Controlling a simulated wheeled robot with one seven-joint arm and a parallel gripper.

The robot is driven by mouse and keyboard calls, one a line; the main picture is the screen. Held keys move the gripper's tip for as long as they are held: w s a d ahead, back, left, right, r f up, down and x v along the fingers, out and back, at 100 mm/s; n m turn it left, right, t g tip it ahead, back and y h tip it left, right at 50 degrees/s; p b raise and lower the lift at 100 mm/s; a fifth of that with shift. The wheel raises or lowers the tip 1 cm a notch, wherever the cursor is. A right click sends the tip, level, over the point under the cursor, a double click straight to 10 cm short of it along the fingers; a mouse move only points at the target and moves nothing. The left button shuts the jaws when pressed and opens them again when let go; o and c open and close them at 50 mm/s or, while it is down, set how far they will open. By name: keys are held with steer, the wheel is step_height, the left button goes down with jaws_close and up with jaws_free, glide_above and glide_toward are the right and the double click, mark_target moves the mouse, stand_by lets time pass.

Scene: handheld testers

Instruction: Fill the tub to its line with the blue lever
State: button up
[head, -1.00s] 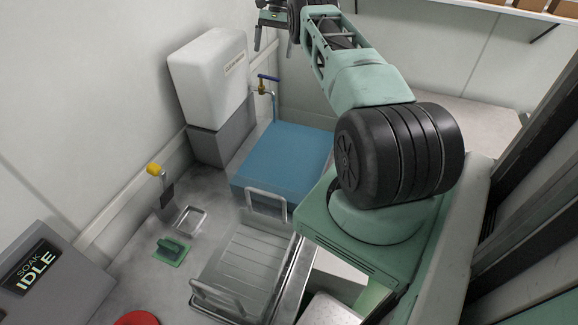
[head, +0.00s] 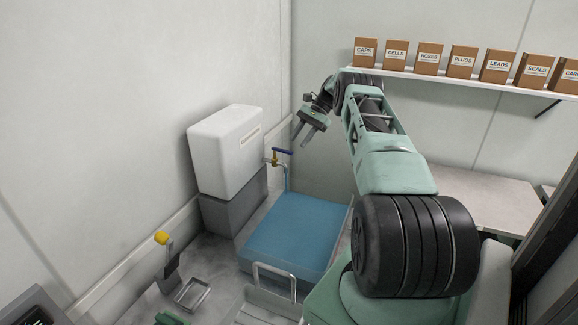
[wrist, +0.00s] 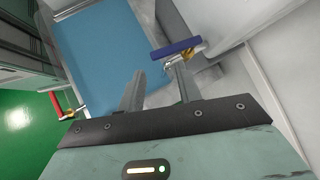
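The blue lever (head: 282,151) sits on a brass tap (head: 272,161) beside the white tank. A thin pale-blue stream (head: 286,180) runs from the tap down to the tub (head: 258,271). Blue water (head: 295,230) covers a broad area in the tub; I cannot make out the fill line. My gripper (head: 308,138) is open and empty, above the tub and just right of the lever. In the wrist view the lever (wrist: 176,47) lies just beyond the fingertips (wrist: 157,68), nearer the right finger, and apart from the palm.
A white tank (head: 226,150) stands on a grey block behind the tap. A yellow-topped lever (head: 162,238) stands at the lower left. A red-handled tap (wrist: 57,104) shows in the wrist view. A shelf (head: 450,80) of labelled boxes is at the back right.

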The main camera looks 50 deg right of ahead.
steer(key=s+f+m+t+y+b, duration=0.2)
steer(key=s+f+m+t, duration=0.2)
steer(key=s+m+t, duration=0.5)
steer(key=m+t+h+b, duration=0.2)
steer(key=m+t+h, duration=0.4)
steer(key=m+h, duration=0.1)
glide_toward(287, 151)
steer(key=w+p, duration=0.1)
steer(key=w, duration=0.2)
steer(key=w+a+p, duration=0.1)
steer(key=w+p, duration=0.1)
steer(key=w, duration=0.1)
steer(key=w+p, duration=0.1)
steer(key=w, duration=0.3)
steer(key=shift+a+f, duration=0.25)
steer(key=shift+a, duration=0.15)
steer(key=shift+c, duration=0.3)
steer(key=shift+m, duration=0.3)
jaws_close()
